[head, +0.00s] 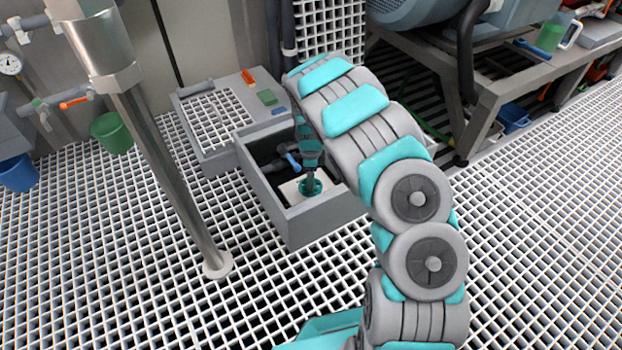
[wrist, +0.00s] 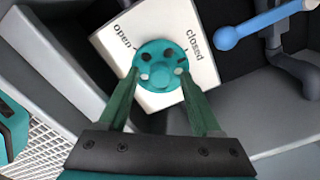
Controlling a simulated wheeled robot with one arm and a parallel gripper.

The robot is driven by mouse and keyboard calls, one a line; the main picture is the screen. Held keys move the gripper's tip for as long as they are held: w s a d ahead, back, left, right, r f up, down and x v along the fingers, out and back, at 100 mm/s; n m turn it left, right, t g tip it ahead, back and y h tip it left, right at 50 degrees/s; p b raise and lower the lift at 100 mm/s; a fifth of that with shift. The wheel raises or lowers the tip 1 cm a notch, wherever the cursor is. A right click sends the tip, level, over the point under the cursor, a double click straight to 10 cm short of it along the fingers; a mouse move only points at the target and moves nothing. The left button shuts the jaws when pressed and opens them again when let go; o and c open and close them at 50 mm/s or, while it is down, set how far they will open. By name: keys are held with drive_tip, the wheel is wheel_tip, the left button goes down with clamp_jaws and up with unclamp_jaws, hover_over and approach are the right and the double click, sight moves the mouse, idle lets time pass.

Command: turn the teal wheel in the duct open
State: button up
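The teal wheel (wrist: 160,66) is round with small dark and pale spots. It sits on a white plate (wrist: 122,38) with the words "open" at left and "closed" at right, in an open grey duct box (head: 310,220). The wheel shows small in the head view (head: 311,188). My gripper (wrist: 158,75) reaches down into the duct, its two green fingers at the wheel's left and right edges. The fingers are apart with the wheel between them. I cannot tell whether they press on it.
A blue-ended lever (wrist: 262,24) and grey pipe (wrist: 277,50) stand close beside the wheel. The duct's walls surround my gripper. A grated lid (head: 213,118) lies behind the duct, and a metal post (head: 165,170) stands to the left.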

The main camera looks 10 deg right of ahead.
clamp_jaws()
idle(0.3)
drive_tip(key=shift+n, duration=0.3)
drive_tip(key=n+p, duration=0.2)
drive_tip(key=n, duration=0.3)
drive_tip(key=n+p, duration=0.2)
drive_tip(key=n, duration=0.4)
drive_tip(key=shift+n, duration=0.3)
drive_tip(key=n+p, duration=0.1)
drive_tip(key=n, duration=0.5)
drive_tip(key=n+p, duration=0.1)
drive_tip(key=n, duration=0.4)
drive_tip(key=shift+w+n, duration=0.1)
drive_tip(key=shift+n, duration=0.3)
